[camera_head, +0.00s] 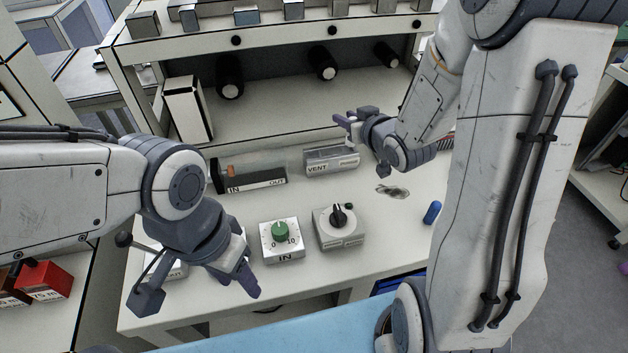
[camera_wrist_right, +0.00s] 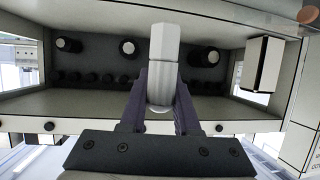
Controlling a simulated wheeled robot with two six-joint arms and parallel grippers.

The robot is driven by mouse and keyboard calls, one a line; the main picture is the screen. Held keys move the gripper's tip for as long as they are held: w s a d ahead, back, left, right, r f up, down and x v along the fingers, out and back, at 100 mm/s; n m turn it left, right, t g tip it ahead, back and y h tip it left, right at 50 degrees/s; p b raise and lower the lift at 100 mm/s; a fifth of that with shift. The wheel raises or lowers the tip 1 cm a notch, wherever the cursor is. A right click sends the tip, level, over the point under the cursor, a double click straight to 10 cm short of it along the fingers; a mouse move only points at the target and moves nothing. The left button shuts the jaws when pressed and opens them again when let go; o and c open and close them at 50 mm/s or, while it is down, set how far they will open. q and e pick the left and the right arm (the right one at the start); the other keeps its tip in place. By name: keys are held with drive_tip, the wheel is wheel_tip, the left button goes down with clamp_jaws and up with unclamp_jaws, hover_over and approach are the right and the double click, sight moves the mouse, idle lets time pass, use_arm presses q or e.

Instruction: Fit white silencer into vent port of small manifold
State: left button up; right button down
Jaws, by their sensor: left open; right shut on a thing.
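The small manifold (camera_head: 331,163), a grey block labelled VENT, stands on the white bench below the shelf opening. Its vent port cannot be made out clearly. My right gripper (camera_head: 345,122) is above and slightly behind it, apart from it. In the right wrist view this gripper (camera_wrist_right: 160,108) is shut on the white silencer (camera_wrist_right: 164,55), a pale part with a faceted body and a rounded near end. My left gripper (camera_head: 246,281) is open and empty over the bench's front left.
An IN/OUT unit (camera_head: 256,178) stands left of the manifold. A green-knob box (camera_head: 281,241) and a black-knob box (camera_head: 339,228) stand in front. A blue cylinder (camera_head: 432,212) and a small dark flat item (camera_head: 393,192) lie right. A shelf (camera_head: 295,40) rises behind.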

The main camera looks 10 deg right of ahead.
drive_tip(key=w+a+f, duration=0.2)
drive_tip(key=w+a+f+b, duration=0.1)
drive_tip(key=w+a+f, duration=0.1)
drive_tip(key=w, duration=0.1)
drive_tip(key=w+a+f+b, duration=0.1)
drive_tip(key=w+a+f, duration=0.1)
drive_tip(key=w+f, duration=0.1)
drive_tip(key=shift+a, duration=0.2)
wheel_tip(320, 180, down, 4)
drive_tip(key=shift+f, duration=0.1)
use_arm(q)
wheel_tip(320, 180, down, 3)
drive_tip(key=shift+f, duration=0.2)
drive_tip(key=shift+f, duration=0.1)
use_arm(e)
drive_tip(key=shift+f, duration=0.1)
drive_tip(key=shift+f+b, duration=0.15)
drive_tip(key=shift+b, duration=0.15)
drive_tip(key=c, duration=0.6)
unclamp_jaws()
drive_tip(key=shift+c, duration=0.2)
